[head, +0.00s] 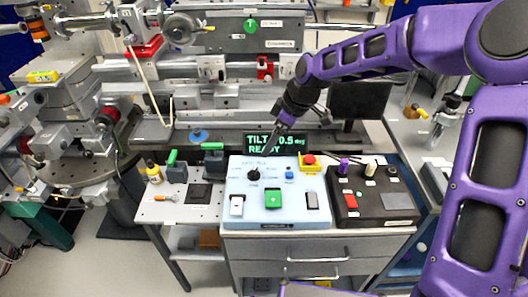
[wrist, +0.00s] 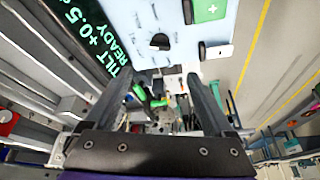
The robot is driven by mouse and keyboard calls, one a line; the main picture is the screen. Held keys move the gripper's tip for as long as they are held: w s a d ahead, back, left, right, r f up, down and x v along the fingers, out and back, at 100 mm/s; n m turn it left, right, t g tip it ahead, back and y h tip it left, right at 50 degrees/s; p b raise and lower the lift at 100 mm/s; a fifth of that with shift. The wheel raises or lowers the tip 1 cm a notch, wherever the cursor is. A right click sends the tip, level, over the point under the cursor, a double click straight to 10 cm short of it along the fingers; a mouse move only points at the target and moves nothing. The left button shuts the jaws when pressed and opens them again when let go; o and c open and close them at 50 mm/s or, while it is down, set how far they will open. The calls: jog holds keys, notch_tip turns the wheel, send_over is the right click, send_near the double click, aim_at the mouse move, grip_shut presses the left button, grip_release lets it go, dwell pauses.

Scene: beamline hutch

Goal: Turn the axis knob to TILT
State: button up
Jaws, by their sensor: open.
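The axis knob (head: 254,174) is a black round knob at the upper left of a pale blue control box. It also shows in the wrist view (wrist: 160,42), ahead of my fingers. My gripper (head: 268,148) is open and empty, behind and slightly right of the knob in the head view, apart from it. In the wrist view my two fingers (wrist: 159,76) are spread wide with nothing between them. A display (head: 278,143) behind the box reads TILT, about 0.5 deg, and READY in green. The labels around the knob are too small to read, so its pointer setting cannot be told.
The box also carries a green button (head: 273,198), white and grey switches and a small blue button (head: 289,174). A red emergency button (head: 309,159) stands behind right. A black control box (head: 375,197) is to the right.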

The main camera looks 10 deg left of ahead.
jog(key=v, duration=0.3)
jog(key=shift+d+r, duration=0.15)
jog(key=shift+r, duration=0.2)
